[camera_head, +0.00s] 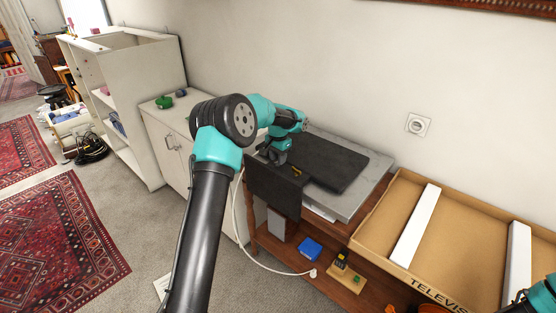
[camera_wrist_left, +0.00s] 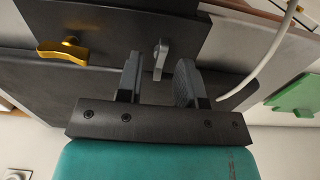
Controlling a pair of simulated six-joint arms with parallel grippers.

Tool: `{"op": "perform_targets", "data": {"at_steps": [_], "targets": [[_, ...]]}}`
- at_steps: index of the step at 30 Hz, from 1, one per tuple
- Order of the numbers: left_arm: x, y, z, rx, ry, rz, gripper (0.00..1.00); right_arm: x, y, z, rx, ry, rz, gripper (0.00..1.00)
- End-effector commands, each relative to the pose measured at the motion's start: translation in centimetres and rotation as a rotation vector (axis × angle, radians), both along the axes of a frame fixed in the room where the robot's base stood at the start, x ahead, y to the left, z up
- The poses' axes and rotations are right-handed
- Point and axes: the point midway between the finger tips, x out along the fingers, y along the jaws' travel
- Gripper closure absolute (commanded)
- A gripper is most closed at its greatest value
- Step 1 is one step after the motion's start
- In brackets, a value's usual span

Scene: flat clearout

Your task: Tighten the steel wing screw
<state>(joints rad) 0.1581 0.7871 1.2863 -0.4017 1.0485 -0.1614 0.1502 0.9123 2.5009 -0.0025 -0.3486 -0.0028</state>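The steel wing screw (camera_wrist_left: 160,56) sits on a dark panel (camera_wrist_left: 115,28) in the left wrist view, its grey wing roughly upright in the picture. My left gripper (camera_wrist_left: 158,76) is open, with one finger on each side of the wing and a gap visible at both sides. A brass-coloured wing screw (camera_wrist_left: 64,50) is on the same panel to the left. In the head view my left gripper (camera_head: 273,156) is at the dark panel (camera_head: 275,188) on the table's front, and hides the steel screw. The brass one (camera_head: 296,171) shows beside it. My right gripper is out of view.
A dark slab lies on the grey tabletop (camera_head: 360,200). A white cable (camera_head: 238,225) hangs left of the panel and passes close to the right finger in the wrist view. A cardboard television box (camera_head: 395,190) stands at right, and a blue box (camera_head: 310,249) is on the lower shelf.

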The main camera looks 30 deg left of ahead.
Motion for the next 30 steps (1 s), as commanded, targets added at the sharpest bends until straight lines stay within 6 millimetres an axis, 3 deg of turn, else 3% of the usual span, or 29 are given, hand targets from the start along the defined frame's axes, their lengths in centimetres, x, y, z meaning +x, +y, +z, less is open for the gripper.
{"op": "perform_targets", "data": {"at_steps": [13, 23, 30], "targets": [[0.01, 0.02, -1.02, 0.0, -0.001, 0.001, 0.67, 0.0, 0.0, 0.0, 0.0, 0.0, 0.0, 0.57], [0.01, 0.01, -1.0, 0.0, -0.001, 0.001, 0.98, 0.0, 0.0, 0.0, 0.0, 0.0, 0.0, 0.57], [0.01, 0.0, -0.99, 0.0, -0.001, 0.001, 1.0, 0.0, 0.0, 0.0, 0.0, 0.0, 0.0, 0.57]]}}
